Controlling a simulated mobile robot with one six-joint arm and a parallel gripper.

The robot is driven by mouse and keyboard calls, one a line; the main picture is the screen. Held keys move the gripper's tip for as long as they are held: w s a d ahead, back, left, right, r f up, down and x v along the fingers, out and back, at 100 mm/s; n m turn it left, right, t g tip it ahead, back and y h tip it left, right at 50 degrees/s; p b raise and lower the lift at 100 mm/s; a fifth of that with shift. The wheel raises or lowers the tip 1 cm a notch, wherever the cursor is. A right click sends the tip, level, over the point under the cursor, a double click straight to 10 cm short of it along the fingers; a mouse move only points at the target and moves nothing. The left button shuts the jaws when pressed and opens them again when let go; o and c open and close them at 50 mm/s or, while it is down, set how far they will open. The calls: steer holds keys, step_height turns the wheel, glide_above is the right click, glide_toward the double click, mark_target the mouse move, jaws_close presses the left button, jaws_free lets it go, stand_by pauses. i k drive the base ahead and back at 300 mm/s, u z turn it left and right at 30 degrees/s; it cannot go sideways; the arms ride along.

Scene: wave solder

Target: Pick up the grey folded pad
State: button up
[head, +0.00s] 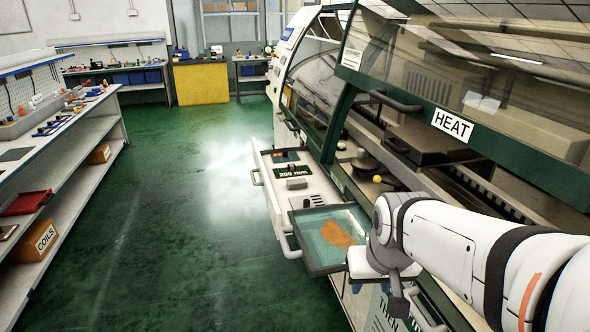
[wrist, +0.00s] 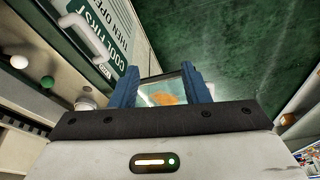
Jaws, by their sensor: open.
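A small grey block-like thing (head: 297,184), which may be the grey folded pad, lies in the open drawer marked "200 mm" (head: 262,190) in the head view. It is too small to make out any folds. My gripper (wrist: 160,90) is open, with its two blue fingers apart and nothing between them that I can see held. In the head view the wrist hides most of the gripper, which is beside the teal tray, nearer the camera than the grey thing. The wrist view does not clearly show the pad.
A teal tray with an orange-brown patch (head: 318,262) sticks out from the machine; its patch shows beyond my fingers in the wrist view. The machine's glass hood marked "HEAT" (head: 452,125) rises on the right. Shelving (head: 60,190) stands at left. The green floor (head: 185,220) between is clear.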

mark_target(301, 183)
steer(key=z, duration=0.2)
steer(key=k, duration=0.5)
steer(key=u, duration=1.3)
steer(key=i, duration=4.85)
steer(key=z, duration=1.6)
